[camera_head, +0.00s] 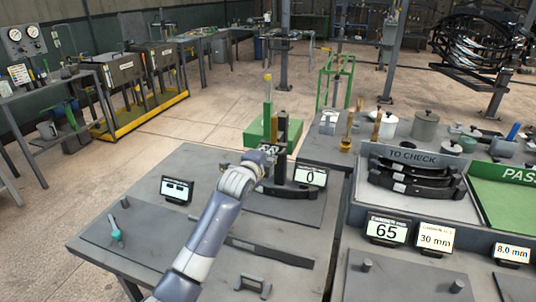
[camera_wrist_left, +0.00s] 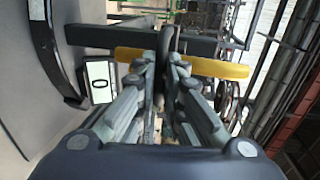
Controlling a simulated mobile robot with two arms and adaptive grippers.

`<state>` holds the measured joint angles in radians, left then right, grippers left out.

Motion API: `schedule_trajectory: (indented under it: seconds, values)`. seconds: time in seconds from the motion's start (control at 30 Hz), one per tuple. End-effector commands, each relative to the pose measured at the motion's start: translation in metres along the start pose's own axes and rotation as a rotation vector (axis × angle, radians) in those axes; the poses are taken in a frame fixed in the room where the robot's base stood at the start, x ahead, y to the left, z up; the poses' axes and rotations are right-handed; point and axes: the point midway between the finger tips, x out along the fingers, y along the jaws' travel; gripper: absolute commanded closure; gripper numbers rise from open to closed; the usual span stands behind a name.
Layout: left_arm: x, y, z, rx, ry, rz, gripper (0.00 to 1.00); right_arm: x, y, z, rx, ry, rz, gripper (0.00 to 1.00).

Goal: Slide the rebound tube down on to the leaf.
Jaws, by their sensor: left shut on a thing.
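My right gripper is not in view.
A small display (camera_head: 311,176) reading 0 stands close beside the column. Another display (camera_head: 177,190) is left on the bench. To the right, a "TO CHECK" rack (camera_head: 412,156) holds several dark leaves, beside a green "PASS" tray (camera_head: 505,190).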

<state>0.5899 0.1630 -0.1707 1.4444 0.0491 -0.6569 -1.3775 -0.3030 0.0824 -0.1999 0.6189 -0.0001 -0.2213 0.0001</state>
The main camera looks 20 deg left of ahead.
Motion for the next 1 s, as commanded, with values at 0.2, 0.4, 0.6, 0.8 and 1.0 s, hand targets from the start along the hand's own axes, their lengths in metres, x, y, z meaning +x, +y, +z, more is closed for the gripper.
schedule_trajectory:
  seconds: [0.2,0.4,0.6,0.8,1.0]
  values:
    - [0.007,0.035,0.001,0.005,-0.002,0.007,1.00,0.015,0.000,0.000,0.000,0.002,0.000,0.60]
    - [0.018,0.086,0.001,0.003,-0.002,0.009,1.00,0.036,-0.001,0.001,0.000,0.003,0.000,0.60]
    - [0.023,0.104,0.001,0.001,-0.001,0.001,1.00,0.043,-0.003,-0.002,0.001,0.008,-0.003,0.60]
    - [0.023,0.104,0.001,0.000,0.000,0.002,1.00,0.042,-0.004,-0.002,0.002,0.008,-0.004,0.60]
    - [0.023,0.104,0.001,0.000,0.000,0.002,0.71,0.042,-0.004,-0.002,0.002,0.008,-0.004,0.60]
